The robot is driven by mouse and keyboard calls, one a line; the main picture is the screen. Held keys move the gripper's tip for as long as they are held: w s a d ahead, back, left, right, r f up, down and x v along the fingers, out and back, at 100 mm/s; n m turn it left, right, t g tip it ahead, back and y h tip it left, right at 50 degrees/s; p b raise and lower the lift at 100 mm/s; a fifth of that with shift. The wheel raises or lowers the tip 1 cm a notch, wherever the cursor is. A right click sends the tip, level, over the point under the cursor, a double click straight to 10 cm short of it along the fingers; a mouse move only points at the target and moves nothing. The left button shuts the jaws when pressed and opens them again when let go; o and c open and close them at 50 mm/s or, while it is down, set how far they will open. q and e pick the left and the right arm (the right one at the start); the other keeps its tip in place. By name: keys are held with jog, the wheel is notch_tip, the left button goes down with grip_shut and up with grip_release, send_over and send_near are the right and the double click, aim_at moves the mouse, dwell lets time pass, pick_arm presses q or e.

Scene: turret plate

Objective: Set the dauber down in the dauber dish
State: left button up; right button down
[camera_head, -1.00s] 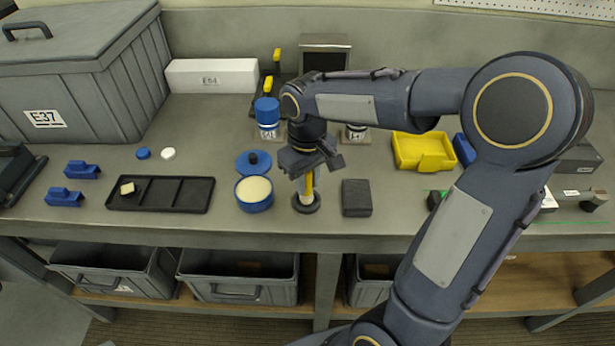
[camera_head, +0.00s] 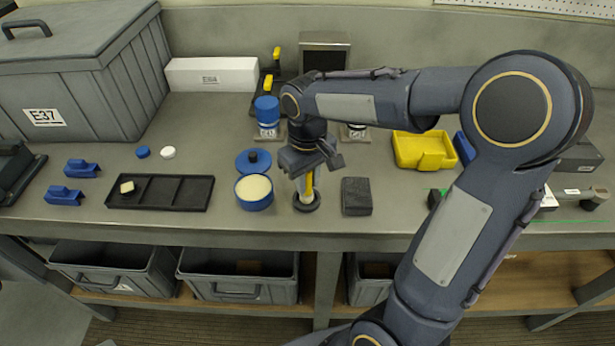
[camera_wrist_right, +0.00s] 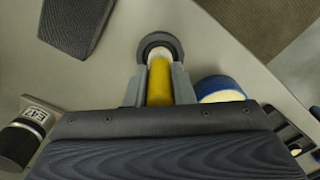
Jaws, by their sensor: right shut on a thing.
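The dauber (camera_head: 309,186) has a yellow handle and a pale lower end. It stands roughly upright in or just over the dauber dish (camera_head: 307,206), a small round dark dish near the bench's front edge. My right gripper (camera_head: 308,172) is shut on the dauber from above. In the right wrist view the yellow dauber (camera_wrist_right: 160,82) lies between the two fingers, its far end within the dark ring of the dish (camera_wrist_right: 160,42). I cannot tell whether it touches the bottom. My left gripper is not in view.
An open blue tub (camera_head: 254,193) with cream contents stands just left of the dish, its blue lid (camera_head: 253,161) behind it. A dark grey block (camera_head: 356,196) is close on the right. A black compartment tray (camera_head: 160,193) lies left, a yellow bin (camera_head: 422,150) right.

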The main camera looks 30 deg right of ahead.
jog(key=shift+f, duration=0.2)
jog(key=c, duration=1.2)
grip_release()
jog(key=shift+o, duration=0.2)
jog(key=shift+r, duration=0.1)
notch_tip(320, 180, up, 8)
jog(key=shift+f, duration=0.1)
jog(key=s+a+f+m+t+y, duration=0.1)
jog(key=s+a+f+t+y, duration=0.1)
jog(key=s, duration=0.6)
jog(key=s+a+f+m+t+y, duration=0.1)
jog(key=s+a+f+m+t, duration=0.1)
jog(key=s, duration=0.6)
jog(key=shift+s+f+t+y, duration=0.3)
jog(key=shift+f+t+y, duration=0.1)
jog(key=shift+t, duration=0.4)
